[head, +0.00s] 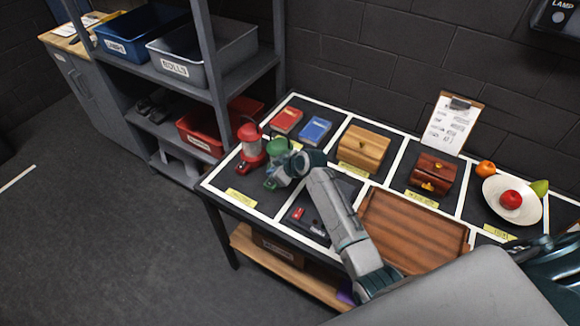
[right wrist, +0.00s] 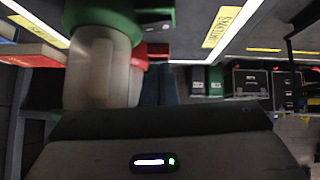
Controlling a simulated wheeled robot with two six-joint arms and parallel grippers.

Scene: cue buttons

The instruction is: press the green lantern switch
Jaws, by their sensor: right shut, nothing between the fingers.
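The green lantern (head: 277,147) stands on the table beside the red lantern (head: 250,142). My right gripper (head: 283,172) is at the green lantern and hides much of its body in the head view. In the right wrist view the green lantern's green part (right wrist: 105,18) and pale glass (right wrist: 98,75) are close by. My right gripper (right wrist: 160,85) is shut and empty; contact with the lantern cannot be told. My left gripper is not in view.
Red and blue books (head: 316,129), wooden boxes (head: 362,149), a brown tray (head: 385,225) and a fruit plate (head: 495,190) occupy other table sections. A small dark device (head: 305,216) lies below my right forearm. A shelf with bins (head: 205,55) stands at the left.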

